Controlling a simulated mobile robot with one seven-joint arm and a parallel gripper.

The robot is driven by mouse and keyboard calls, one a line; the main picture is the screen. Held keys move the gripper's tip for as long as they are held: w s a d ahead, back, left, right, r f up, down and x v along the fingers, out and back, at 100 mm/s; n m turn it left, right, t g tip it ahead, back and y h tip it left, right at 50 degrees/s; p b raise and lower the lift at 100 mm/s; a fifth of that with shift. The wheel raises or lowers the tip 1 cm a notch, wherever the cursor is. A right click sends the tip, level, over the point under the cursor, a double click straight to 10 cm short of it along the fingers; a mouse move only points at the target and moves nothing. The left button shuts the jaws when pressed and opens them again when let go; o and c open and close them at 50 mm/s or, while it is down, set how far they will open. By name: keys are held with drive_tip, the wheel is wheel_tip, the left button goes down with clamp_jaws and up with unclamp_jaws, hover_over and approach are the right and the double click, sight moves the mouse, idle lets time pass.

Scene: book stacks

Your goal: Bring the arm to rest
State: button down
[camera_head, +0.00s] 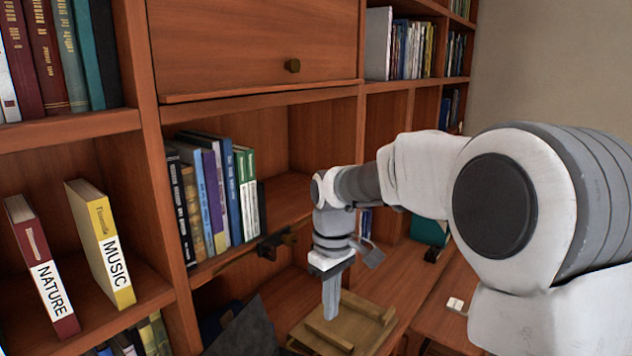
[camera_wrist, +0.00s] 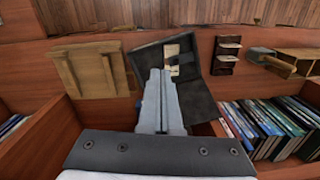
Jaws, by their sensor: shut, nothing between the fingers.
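My gripper (camera_head: 331,300) hangs at the end of my white and grey arm, pointing down in front of the wooden bookcase. Its fingers are together with nothing between them. In the wrist view the closed fingers of my gripper (camera_wrist: 162,100) point towards a dark open case (camera_wrist: 205,98). In the head view the fingertips overlap a wooden tray-like piece (camera_head: 372,325); I cannot tell whether they touch it.
A red NATURE book (camera_head: 42,265) and a yellow MUSIC book (camera_head: 101,242) stand in the left compartment. Shelf boards and uprights surround my gripper closely.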

drive_tip(key=s+d+r+m+t, duration=0.3)
drive_tip(key=s+d+m, duration=0.1)
drive_tip(key=s, duration=0.6)
drive_tip(key=s+d+r+m+t, duration=0.3)
drive_tip(key=s+d, duration=0.4)
drive_tip(key=s, duration=0.4)
drive_tip(key=shift+s+r+m, duration=0.25)
drive_tip(key=shift+r+m, duration=0.35)
drive_tip(key=shift+m, duration=0.3)
drive_tip(key=shift+d, duration=0.1)
